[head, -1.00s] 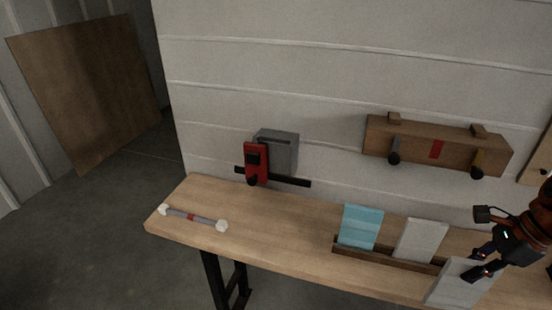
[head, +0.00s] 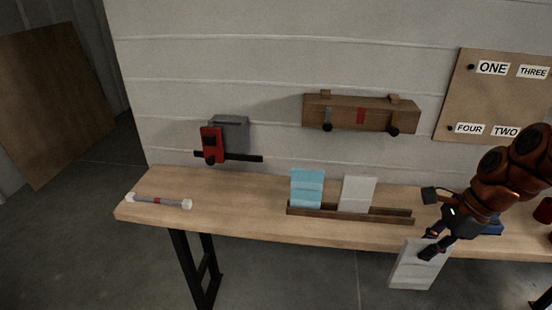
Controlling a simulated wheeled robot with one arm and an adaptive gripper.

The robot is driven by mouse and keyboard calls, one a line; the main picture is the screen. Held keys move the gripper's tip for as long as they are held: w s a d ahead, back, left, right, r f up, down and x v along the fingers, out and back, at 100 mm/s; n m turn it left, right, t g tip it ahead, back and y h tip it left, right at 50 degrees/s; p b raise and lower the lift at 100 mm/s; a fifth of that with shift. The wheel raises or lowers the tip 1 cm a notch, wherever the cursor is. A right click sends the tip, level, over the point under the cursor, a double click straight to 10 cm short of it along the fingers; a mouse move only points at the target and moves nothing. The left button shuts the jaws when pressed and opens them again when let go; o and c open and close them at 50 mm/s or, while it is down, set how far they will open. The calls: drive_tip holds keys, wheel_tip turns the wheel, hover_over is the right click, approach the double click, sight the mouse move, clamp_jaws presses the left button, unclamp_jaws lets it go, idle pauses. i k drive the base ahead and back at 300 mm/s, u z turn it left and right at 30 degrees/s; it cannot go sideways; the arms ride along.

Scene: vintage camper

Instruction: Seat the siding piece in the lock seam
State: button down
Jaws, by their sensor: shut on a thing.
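My gripper (head: 433,246) is shut on the top edge of a white ribbed panel (head: 412,268), which looks like a siding piece. The panel hangs tilted in front of the bench's front edge, below the right end of a wooden rack. A turquoise panel (head: 307,188) and another white panel (head: 357,194) stand upright in the rack (head: 385,216). I cannot tell which part is the lock seam. A grey slotted block (head: 233,132) with a red part (head: 211,143) is on the wall at the left, far from my gripper.
The wooden bench (head: 240,200) is clear between the rack and a grey rod with white ends (head: 159,201). A wooden wall box (head: 360,114) and a board with word labels (head: 480,100) hang behind. A blue object (head: 492,228) lies partly behind my arm.

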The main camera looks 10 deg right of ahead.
sight(229, 147)
drive_tip(key=u, duration=0.45)
drive_tip(key=i, duration=0.45)
drive_tip(key=u, duration=0.3)
